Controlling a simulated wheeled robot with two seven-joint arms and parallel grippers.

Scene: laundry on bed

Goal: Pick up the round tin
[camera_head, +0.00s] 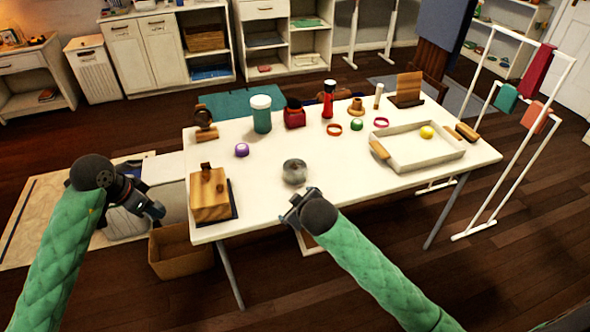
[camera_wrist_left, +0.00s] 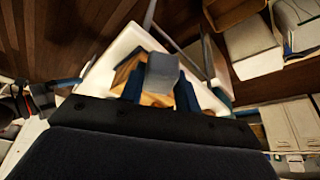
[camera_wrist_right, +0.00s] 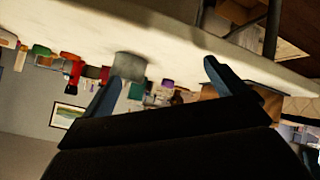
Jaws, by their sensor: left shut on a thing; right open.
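The round tin (camera_head: 294,171), a silvery grey cylinder, stands on the white table near its front edge. It also shows in the right wrist view (camera_wrist_right: 130,66), just beyond one fingertip. My right gripper (camera_head: 299,203) is open and empty at the table's front edge, close in front of the tin and apart from it in the head view. My left gripper (camera_head: 152,209) is off the table's left side, shut on a small grey block (camera_wrist_left: 162,70) that shows between its fingers in the left wrist view.
A wooden block (camera_head: 208,202) stands at the table's front left corner. A white tray (camera_head: 399,164) with a yellow ball (camera_head: 427,132) lies to the right. Bare tabletop surrounds the tin.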

